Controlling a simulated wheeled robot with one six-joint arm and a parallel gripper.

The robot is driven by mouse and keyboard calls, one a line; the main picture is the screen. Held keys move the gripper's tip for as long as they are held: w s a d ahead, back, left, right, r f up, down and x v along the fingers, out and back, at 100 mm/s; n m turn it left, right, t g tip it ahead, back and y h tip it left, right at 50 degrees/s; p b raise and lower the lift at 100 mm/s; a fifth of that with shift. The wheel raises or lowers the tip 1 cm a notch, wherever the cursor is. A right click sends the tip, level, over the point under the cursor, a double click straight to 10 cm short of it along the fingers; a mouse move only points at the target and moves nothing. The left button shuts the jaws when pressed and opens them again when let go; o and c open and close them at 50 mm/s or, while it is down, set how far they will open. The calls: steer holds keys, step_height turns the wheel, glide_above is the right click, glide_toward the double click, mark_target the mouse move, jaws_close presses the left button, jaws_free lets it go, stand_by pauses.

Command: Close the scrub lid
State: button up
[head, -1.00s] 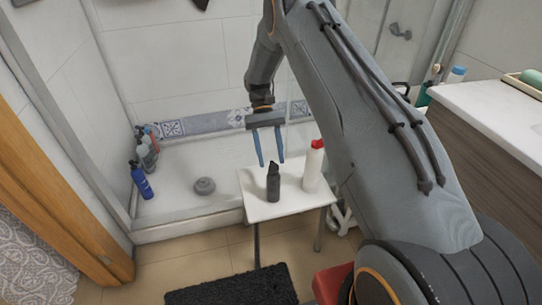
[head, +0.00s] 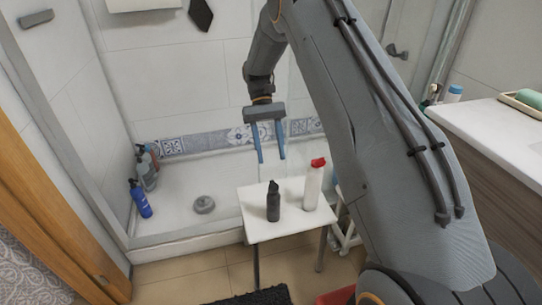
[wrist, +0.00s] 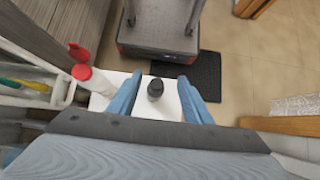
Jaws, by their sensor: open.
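A dark bottle (head: 273,205) and a white bottle with a red cap (head: 313,188) stand upright on a small white table (head: 262,233). No label is readable, so I cannot tell which one is the scrub. In the wrist view, a red piece sticks out beside the top of the white bottle (wrist: 98,83) and looks like a raised lid. The dark bottle (wrist: 155,91) shows there between my fingers in the picture. My gripper (head: 272,160) is open and empty, above and apart from both bottles.
Several bottles, one of them blue (head: 140,200), stand in the shower tray at left, near a grey round object (head: 204,204). A white counter (head: 490,115) is at right. A dark mat (wrist: 190,75) lies on the floor beside the table.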

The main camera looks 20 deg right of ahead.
steer(key=shift+s+f+p, duration=0.1)
steer(key=shift+s+p, duration=0.05)
steer(key=shift+p, duration=0.2)
steer(key=c, duration=0.9)
steer(key=shift+s+a+f+t+p, duration=0.1)
steer(key=shift+s+f+t+p, duration=0.1)
steer(key=shift+t+p, duration=0.3)
jaws_close()
steer(key=t+p, duration=1.1)
glide_toward(273, 183)
steer(key=shift+t, duration=0.3)
steer(key=x, duration=0.3)
steer(key=p+x, duration=0.1)
steer(key=x, duration=0.2)
steer(key=shift+w+p, duration=0.3)
steer(key=shift+w, duration=0.2)
